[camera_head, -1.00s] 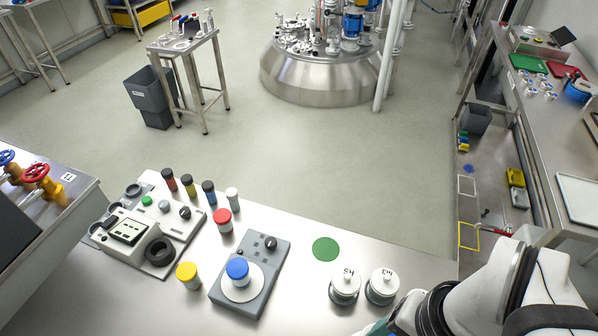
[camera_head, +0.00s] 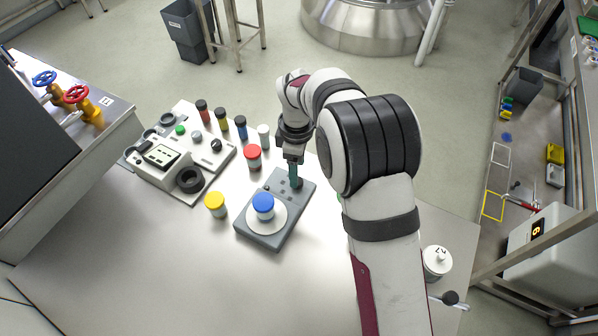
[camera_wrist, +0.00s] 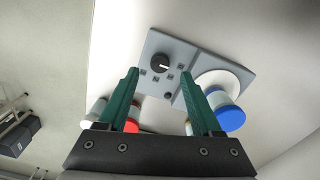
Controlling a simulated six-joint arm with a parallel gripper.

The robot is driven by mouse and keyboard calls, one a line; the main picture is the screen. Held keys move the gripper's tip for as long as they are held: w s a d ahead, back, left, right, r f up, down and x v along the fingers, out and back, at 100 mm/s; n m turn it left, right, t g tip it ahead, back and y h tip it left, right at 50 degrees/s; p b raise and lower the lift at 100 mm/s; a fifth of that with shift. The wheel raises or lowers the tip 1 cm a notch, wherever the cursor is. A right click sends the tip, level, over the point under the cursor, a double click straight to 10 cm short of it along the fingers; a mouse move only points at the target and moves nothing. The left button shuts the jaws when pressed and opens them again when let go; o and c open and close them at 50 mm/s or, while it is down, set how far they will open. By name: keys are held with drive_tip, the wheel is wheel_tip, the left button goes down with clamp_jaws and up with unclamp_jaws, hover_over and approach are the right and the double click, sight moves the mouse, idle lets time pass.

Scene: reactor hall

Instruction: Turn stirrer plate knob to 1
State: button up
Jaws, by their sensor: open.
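The grey stirrer plate (camera_head: 302,200) lies on the bench, with a round white top (camera_head: 249,219) carrying a blue-lidded jar (camera_head: 263,203). In the wrist view, its black knob (camera_wrist: 160,62) has a white pointer mark toward the right of the picture. Small square marks surround the knob; their numbers are too small to read. My gripper (camera_head: 294,174) points down over the plate's knob end. In the wrist view its green fingers (camera_wrist: 161,72) are open, with the knob between and beyond the tips. The head view hides most of the knob; contact cannot be told.
A red-lidded jar (camera_head: 253,153) and a yellow-lidded jar (camera_head: 215,201) stand left of the plate. Several small vials (camera_head: 222,119) and a control device (camera_head: 168,153) are farther left. A white lidded pot (camera_head: 436,262) stands at right. Bare bench lies in front of the plate.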

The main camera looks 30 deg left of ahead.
wheel_tip(320, 180, down, 4)
drive_tip(key=shift+f, duration=0.2)
drive_tip(key=shift+c, duration=0.3)
clamp_jaws()
